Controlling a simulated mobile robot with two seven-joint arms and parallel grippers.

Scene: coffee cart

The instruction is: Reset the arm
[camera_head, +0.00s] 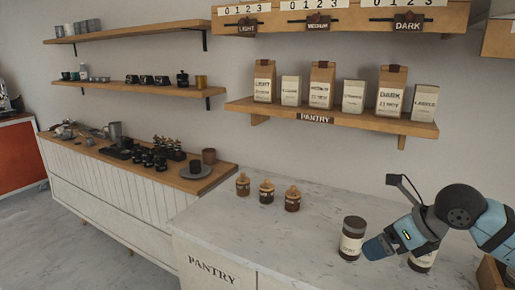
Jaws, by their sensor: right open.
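My right arm (460,210), blue and dark grey, comes in from the right over the pale marble counter. Its gripper (378,246) is open and points left and down, just right of a dark canister with a cream label (351,243). I cannot tell whether it touches that canister. A second labelled canister (421,262) stands under the arm and is partly hidden by it. My left gripper is out of view.
Three small amber jars (265,192) stand further back on the PANTRY counter (225,217). A wall shelf (270,108) holds several labelled bags. A wooden box (491,275) is at the lower right edge. The counter's front middle is clear.

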